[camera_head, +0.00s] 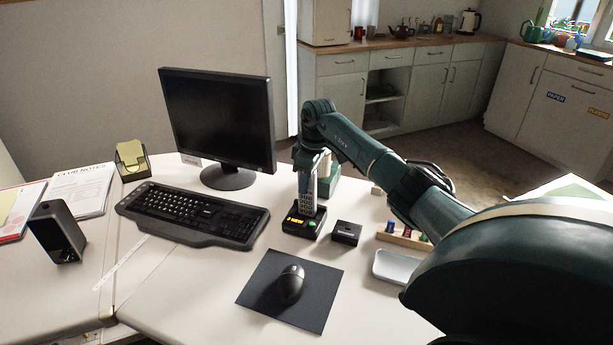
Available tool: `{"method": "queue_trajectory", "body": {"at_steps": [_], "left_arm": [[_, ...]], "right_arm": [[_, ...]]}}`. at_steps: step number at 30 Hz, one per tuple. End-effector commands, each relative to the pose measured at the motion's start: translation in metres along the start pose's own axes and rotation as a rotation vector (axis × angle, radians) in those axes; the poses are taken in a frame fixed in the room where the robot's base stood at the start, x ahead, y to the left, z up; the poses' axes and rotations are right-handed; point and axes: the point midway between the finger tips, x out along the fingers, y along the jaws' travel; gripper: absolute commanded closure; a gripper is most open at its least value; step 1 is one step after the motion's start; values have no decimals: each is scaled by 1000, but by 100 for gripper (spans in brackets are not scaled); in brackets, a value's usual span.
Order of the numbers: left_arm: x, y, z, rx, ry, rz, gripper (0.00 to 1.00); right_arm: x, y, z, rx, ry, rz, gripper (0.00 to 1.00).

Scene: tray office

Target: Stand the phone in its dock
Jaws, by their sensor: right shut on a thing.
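My left gripper is not in view.
A monitor (217,115) and keyboard (193,213) are left of the dock. A small black box (346,232) is close on its right. A mouse (289,285) lies on a dark mat (312,315) in front. A white dish (393,267) is at the right.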

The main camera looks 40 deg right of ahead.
Motion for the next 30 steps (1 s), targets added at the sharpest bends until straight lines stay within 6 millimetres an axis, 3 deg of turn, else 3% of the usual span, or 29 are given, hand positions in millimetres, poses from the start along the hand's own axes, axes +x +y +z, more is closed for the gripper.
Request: {"method": "queue_trajectory", "body": {"at_steps": [14,15,24,30], "left_arm": [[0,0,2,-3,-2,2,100],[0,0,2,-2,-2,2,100],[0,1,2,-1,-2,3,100],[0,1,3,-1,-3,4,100]], "right_arm": [[11,0,1,0,1,0,100],[11,0,1,0,1,0,74],[12,0,2,0,0,0,49],[12,0,2,0,-1,0,49]]}}
